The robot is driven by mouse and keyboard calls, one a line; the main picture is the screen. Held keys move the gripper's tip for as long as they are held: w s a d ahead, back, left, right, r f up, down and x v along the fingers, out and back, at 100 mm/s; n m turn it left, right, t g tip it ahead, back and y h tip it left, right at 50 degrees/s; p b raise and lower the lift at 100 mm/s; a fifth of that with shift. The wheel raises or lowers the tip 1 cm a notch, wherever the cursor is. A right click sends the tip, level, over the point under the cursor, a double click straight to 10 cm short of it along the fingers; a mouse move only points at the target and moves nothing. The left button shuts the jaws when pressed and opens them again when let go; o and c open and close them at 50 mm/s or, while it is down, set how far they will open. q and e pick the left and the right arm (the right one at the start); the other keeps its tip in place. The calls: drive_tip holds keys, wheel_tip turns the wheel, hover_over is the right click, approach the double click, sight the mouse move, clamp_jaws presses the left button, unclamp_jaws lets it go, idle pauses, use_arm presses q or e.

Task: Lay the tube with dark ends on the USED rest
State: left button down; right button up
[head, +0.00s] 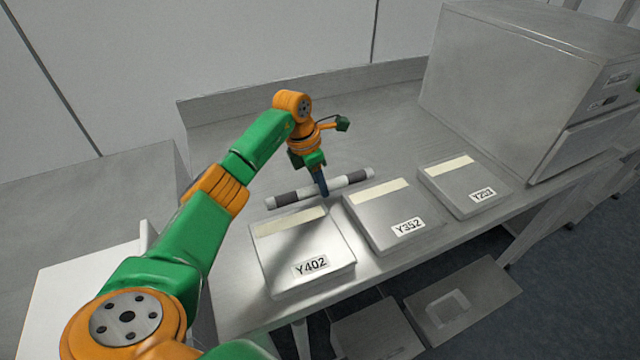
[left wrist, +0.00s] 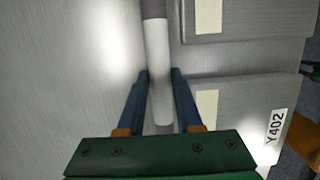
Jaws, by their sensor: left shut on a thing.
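A white tube (head: 337,183) with a dark grey band near each end lies crosswise behind the flat boxes in the head view. It also shows in the left wrist view (left wrist: 158,55), running up the picture with a dark band at the top. My left gripper (head: 323,190) points down and is shut on the tube near its middle; its blue fingers (left wrist: 161,90) are on both sides of the tube in the left wrist view. Whether the tube touches the bench is unclear. I see no label reading USED. My right gripper is not in view.
Flat grey boxes labelled Y402 (head: 290,240), Y352 (head: 385,222) and one less readable (head: 455,190) stand in a row along the front of the metal bench (head: 235,150). A large grey cabinet (head: 500,90) stands at the right. The bench behind the tube is clear.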

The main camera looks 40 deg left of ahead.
use_arm(q)
drive_tip(key=shift+f, duration=0.9)
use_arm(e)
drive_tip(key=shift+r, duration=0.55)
use_arm(q)
drive_tip(key=shift+f, duration=0.1)
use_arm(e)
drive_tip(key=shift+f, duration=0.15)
use_arm(q)
drive_tip(key=c, duration=0.8)
unclamp_jaws()
drive_tip(key=shift+c, duration=0.2)
